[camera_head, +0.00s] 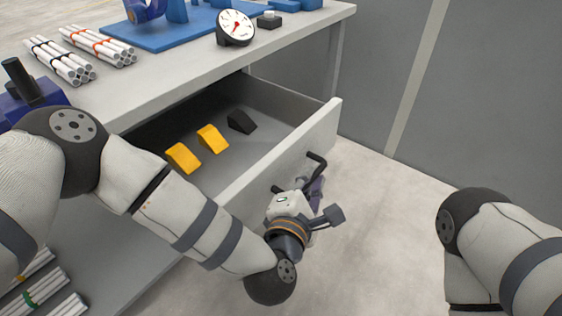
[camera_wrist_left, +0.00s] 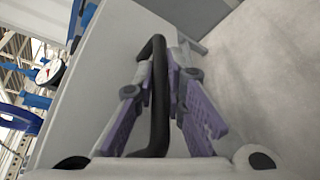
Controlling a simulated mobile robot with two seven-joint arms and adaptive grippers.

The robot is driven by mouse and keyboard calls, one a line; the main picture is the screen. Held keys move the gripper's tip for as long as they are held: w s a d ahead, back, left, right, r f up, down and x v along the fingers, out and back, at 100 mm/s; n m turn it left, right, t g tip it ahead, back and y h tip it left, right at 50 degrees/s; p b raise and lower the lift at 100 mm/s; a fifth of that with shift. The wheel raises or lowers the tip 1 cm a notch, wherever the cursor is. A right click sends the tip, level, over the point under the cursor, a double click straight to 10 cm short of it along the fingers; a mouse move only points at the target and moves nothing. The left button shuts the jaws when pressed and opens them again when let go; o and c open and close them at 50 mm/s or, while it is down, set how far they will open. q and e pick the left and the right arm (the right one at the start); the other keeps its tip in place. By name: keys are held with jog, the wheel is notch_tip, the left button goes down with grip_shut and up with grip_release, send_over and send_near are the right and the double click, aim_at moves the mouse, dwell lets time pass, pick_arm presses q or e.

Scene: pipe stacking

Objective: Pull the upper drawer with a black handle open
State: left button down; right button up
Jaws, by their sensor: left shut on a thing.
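The upper drawer (camera_head: 285,160) stands pulled out from under the workbench. Its grey inside shows two yellow wedge-shaped blocks (camera_head: 212,138) and one black block (camera_head: 241,121). The black handle (camera_head: 317,160) is on the drawer's front face. My left gripper (camera_head: 314,187) is at the handle, outside the drawer front, and is shut on it. In the left wrist view the black handle (camera_wrist_left: 159,95) runs between the two purple fingers. My right arm shows at the right edge of the head view; its gripper is outside the frame.
On the workbench top (camera_head: 180,85) lie bundles of white pipes (camera_head: 62,60), a round gauge (camera_head: 235,27) and a blue plate (camera_head: 165,35). More pipes (camera_head: 45,290) lie low at the left. Open floor (camera_head: 380,210) lies right of the drawer, before a grey wall.

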pick_arm(q)
jog(key=shift+s+d, duration=0.8)
jog(key=shift+d, duration=0.25)
jog(key=shift+s+d, duration=0.8)
jog(key=shift+d, duration=0.25)
jog(key=c, duration=1.7)
grip_release()
jog(key=shift+o, duration=0.2)
jog(key=v, duration=1.2)
